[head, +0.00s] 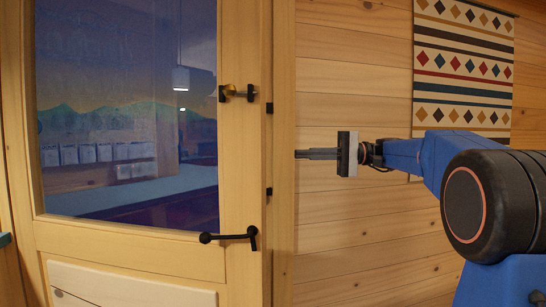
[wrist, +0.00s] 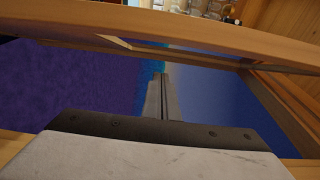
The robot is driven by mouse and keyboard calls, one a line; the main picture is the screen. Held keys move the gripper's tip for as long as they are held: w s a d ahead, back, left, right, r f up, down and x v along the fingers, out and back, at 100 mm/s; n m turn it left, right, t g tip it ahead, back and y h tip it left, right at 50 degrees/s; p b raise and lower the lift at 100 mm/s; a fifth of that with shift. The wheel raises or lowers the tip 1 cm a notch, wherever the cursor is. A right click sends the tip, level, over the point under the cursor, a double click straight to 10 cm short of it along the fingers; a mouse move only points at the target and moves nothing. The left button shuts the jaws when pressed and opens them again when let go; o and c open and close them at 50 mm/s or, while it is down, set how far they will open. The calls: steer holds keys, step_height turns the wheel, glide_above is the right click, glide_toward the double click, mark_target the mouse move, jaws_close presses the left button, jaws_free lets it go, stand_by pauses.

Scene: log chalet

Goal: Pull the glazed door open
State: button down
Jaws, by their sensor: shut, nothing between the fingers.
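The glazed door (head: 130,237) fills the left of the head view, with a pale wooden frame and a large pane (head: 120,130). Its black lever handle (head: 230,237) sits low on the right stile and points left. A brass and black latch (head: 237,92) sits higher on the same stile. My gripper (head: 298,154) is shut and empty, level between latch and handle and to their right. Its fingers point left and end at the post's right edge; whether they touch it is unclear. In the wrist view the closed fingers (wrist: 163,80) point towards a wood-framed opening or pane.
A wooden post (head: 283,200) stands right of the door, with dark fittings (head: 269,191) along the seam. The plank wall (head: 350,240) lies beyond my arm, and a patterned hanging (head: 462,70) is at upper right. A pale wooden rail (wrist: 200,35) crosses the wrist view.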

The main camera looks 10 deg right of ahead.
steer(key=s+a, duration=0.2)
steer(key=a, duration=0.9)
steer(key=shift+a, duration=0.2)
steer(key=shift+s, duration=0.15)
